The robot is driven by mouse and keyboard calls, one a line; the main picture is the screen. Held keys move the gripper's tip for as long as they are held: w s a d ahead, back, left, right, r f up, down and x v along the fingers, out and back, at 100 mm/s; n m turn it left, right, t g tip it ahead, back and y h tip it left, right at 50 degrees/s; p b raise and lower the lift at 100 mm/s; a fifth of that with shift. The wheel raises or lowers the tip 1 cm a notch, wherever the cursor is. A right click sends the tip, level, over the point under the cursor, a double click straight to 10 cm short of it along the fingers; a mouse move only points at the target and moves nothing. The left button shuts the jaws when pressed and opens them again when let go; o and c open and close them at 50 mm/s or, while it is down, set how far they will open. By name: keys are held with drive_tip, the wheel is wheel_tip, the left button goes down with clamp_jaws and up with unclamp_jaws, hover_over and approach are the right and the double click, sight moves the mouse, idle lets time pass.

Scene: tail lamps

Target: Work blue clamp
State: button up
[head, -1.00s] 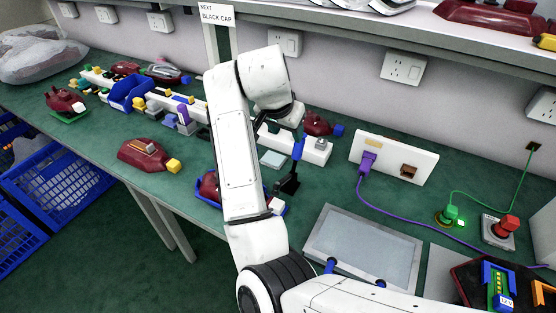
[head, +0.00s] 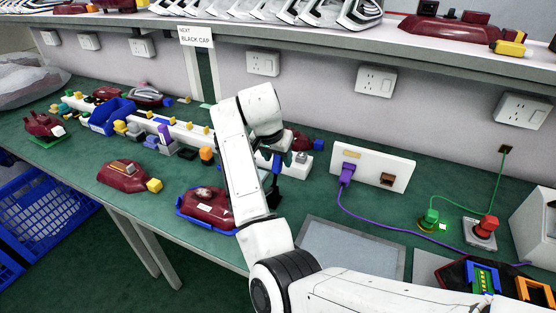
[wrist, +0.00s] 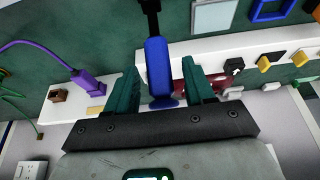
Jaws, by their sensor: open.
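The blue clamp has an upright blue handle (head: 277,162) on a black lower part (head: 273,197), standing on the green bench right of my forearm. In the wrist view the blue handle (wrist: 158,72) lies between the two green fingers of my gripper (wrist: 160,66). The fingers are open, with a visible gap on each side of it. The black part (wrist: 151,14) runs out of the top of the wrist view. In the head view my own arm hides most of the gripper. A dark red lamp (head: 208,203) sits in a blue-edged holder left of my arm, partly covered by it.
A white panel with a purple plug (head: 346,174) stands right of the clamp. A grey plate (head: 350,252) lies in front. A red button (head: 485,227) and a green plug (head: 431,216) are further right. Another lamp (head: 122,176) lies left. A shelf (head: 330,35) overhangs the back.

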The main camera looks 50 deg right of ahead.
drive_tip(key=shift+x, duration=0.85)
clamp_jaws()
